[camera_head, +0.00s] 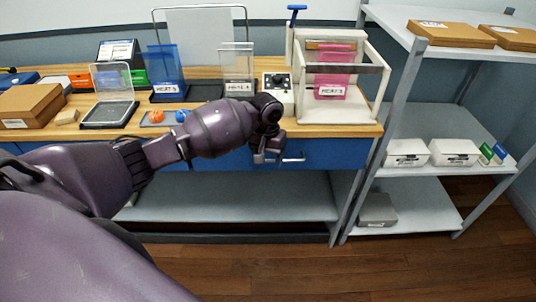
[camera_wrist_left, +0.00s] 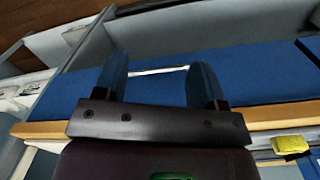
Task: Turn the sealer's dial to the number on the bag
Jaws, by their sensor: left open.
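The sealer (camera_head: 312,108) is a white frame with a blue-topped lever at the right end of the workbench. A pink bag (camera_head: 340,73) stands upright in it; its label reads HEAT, with a number too small to read surely. The control box (camera_head: 279,101) with a dark dial (camera_head: 277,80) stands at the sealer's left; the dial's setting is not legible. My left gripper (camera_head: 265,157) is open and empty, below the control box, in front of the blue drawer front (camera_head: 330,153). Its spread fingers also show in the left wrist view (camera_wrist_left: 158,82). My right gripper is out of view.
A blue bag (camera_head: 165,68) and a clear bag (camera_head: 238,65) stand left of the control box. A cardboard box (camera_head: 30,106), a flat scale-like tray (camera_head: 108,114) and orange and blue balls lie farther left. A metal shelf (camera_head: 430,125) with boxes stands close at right.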

